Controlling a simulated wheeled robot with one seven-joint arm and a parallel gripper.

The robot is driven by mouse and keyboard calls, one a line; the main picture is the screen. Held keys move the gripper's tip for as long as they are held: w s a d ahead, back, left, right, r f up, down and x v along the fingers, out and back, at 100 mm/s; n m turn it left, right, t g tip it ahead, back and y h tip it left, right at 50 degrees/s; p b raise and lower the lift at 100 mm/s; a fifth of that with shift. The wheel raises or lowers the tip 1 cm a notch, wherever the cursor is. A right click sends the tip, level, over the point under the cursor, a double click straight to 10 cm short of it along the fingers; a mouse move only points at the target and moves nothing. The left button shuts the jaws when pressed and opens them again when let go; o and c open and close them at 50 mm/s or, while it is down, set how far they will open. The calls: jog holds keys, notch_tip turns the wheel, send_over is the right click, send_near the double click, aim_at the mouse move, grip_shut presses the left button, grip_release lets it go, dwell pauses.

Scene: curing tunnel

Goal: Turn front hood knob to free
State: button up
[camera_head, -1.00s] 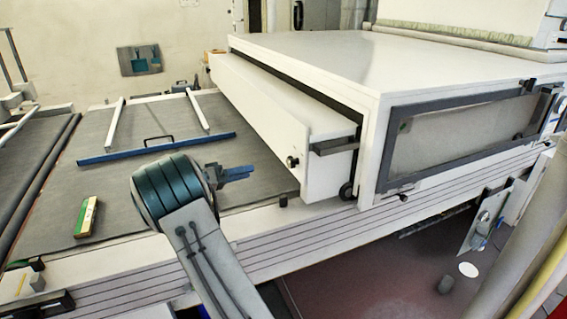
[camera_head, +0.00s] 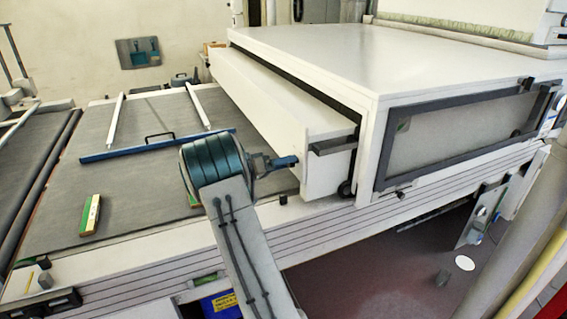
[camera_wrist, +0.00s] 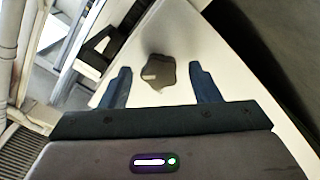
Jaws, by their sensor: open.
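The front hood knob (camera_wrist: 159,71) is a dark, lobed knob on the white face of the front hood (camera_wrist: 185,25). In the wrist view it sits between the two blue fingers of my gripper (camera_wrist: 160,73), with a gap on both sides. My gripper is open and does not visibly touch the knob. In the head view my gripper (camera_head: 289,161) is at the near end of the long white hood (camera_head: 275,100) and hides the knob. I cannot tell which position the knob is turned to.
A dark bracket (camera_head: 333,145) sticks out from the hood end, right of my gripper. The large tunnel housing (camera_head: 400,60) stands behind. A blue-edged frame (camera_head: 110,153) and a green-and-wood block (camera_head: 90,214) lie on the grey belt (camera_head: 50,205) at left.

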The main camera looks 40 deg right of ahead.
jog(key=c, duration=1)
jog(key=shift+n+b, duration=0.3)
jog(key=shift+n+p, duration=0.9)
jog(key=shift+n, duration=7.7)
